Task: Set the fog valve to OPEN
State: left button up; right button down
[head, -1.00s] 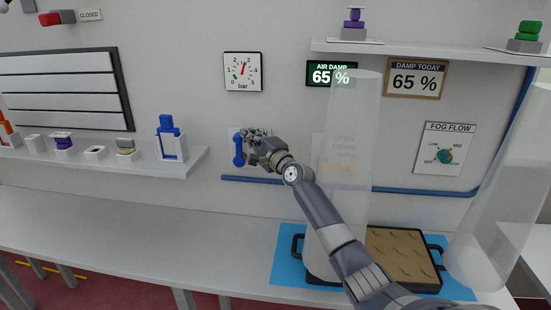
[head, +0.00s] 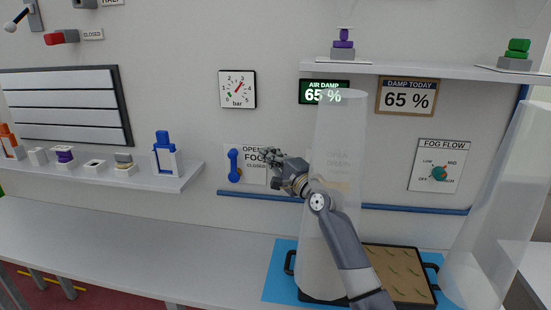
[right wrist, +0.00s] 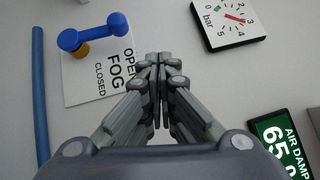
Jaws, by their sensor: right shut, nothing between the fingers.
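The fog valve has a blue handle (head: 233,165) on a white wall plate (head: 252,176) marked OPEN, FOG and CLOSED. The handle stands about upright, its free end up level with the word OPEN and its pivot at the lower end. In the right wrist view, the handle (right wrist: 93,32) shows whole, with a brass-coloured pivot under one end, beside the plate's lettering. My right gripper (head: 266,155) is shut and empty, in front of the plate's right part and apart from the handle. Its closed fingertips (right wrist: 157,60) show in the right wrist view. My left gripper is not in view.
A bar gauge (head: 237,89) hangs above the valve. A shelf (head: 140,178) with small blocks is at left. A blue pipe (head: 255,195) runs below the plate. A clear tube (head: 335,195) stands behind my right forearm. The counter's left half (head: 130,240) is clear.

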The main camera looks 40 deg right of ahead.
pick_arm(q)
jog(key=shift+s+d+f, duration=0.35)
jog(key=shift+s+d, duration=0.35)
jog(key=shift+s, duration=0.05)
pick_arm(e)
jog(key=shift+s+a+r, duration=0.1)
jog(key=shift+s, duration=0.5)
jog(key=shift+s+a+r, duration=0.1)
jog(key=shift+s, duration=0.5)
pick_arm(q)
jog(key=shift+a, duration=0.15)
pick_arm(e)
jog(key=shift+f, duration=0.15)
